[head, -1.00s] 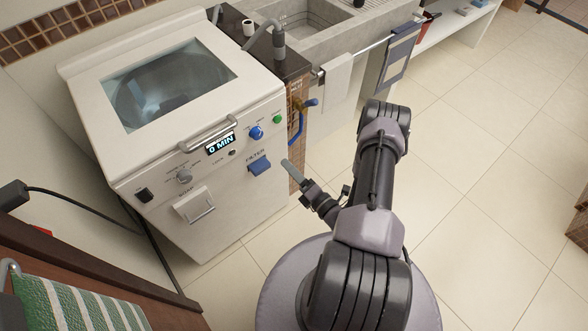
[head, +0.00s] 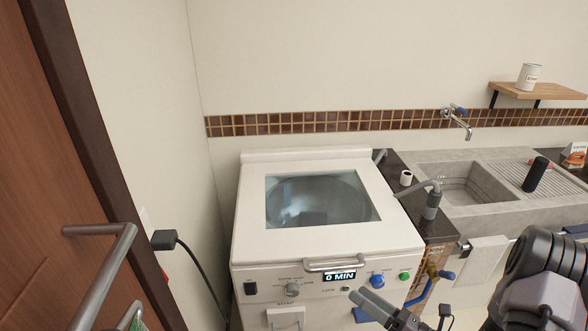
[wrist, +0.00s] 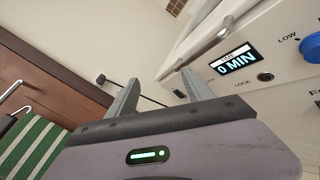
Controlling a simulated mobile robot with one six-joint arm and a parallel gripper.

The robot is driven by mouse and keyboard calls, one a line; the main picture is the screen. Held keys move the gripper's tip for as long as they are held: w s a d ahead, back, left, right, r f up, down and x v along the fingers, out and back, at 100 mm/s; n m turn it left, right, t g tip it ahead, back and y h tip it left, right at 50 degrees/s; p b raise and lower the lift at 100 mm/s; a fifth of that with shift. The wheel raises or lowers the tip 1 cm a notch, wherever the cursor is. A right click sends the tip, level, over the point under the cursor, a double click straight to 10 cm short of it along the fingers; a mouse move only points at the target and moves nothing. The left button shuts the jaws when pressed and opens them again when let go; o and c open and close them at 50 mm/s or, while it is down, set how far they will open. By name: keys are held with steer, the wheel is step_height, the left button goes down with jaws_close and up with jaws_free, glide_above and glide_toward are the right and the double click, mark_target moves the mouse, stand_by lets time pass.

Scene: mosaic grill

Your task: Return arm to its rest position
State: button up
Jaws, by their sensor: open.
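My gripper (wrist: 160,92) is open and empty in the wrist view, its two grey fingers apart. In the head view my gripper (head: 368,302) shows at the lower edge, in front of the white washing machine (head: 405,232). The machine's front panel also shows close by in the wrist view (wrist: 215,62), with a display reading 0 MIN. My arm enters the head view at the lower right; most of it lies below the frame. I cannot tell the exact gap between fingers and machine.
A stone sink (head: 455,218) with a black bottle (head: 535,174) stands right of the machine. A wooden door (head: 50,200) with a metal handle is at the left. A black plug (head: 165,239) and cable hang between them. A wall shelf (head: 550,92) holds a white can.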

steer(key=s+a+r+n+g+h, duration=0.1)
steer(key=s+a+r+n+g, duration=1.2)
steer(key=n, duration=0.6)
steer(key=s+d+r+n+t+h, duration=0.3)
steer(key=s+r+n+t+h, duration=0.2)
steer(key=n+h, duration=0.5)
steer(key=shift+d+r+n+b, duration=0.2)
steer(key=shift+r+n+b, duration=0.2)
steer(key=shift+r+n, duration=0.55)
steer(key=shift+f, duration=0.25)
